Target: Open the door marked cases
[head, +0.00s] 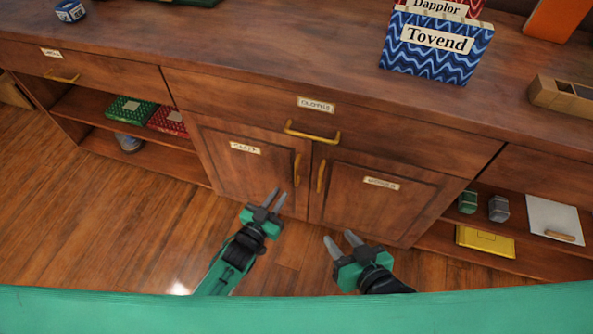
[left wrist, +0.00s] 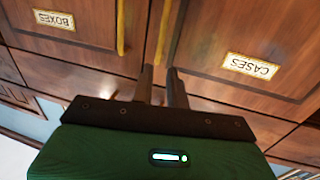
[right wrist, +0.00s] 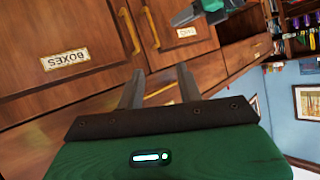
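The door marked cases (head: 238,170) is the left of two closed doors in the cabinet. Its label (left wrist: 250,67) reads CASES in the left wrist view. Its upright yellow handle (head: 297,170) is near the door's right edge. My left gripper (head: 279,196) is open in front of this door, a little below and left of the handle. In the left wrist view the fingertips (left wrist: 160,71) are close to the handle's end (left wrist: 163,35); I cannot tell whether they touch. My right gripper (head: 340,240) is open and empty, low in front of the other door.
The door marked boxes (head: 355,204) is closed, with its own handle (head: 321,177) close beside. A closed drawer (head: 335,120) with a yellow handle is above both doors. Open shelves stand on either side. Wooden floor (head: 110,220) at the left is clear.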

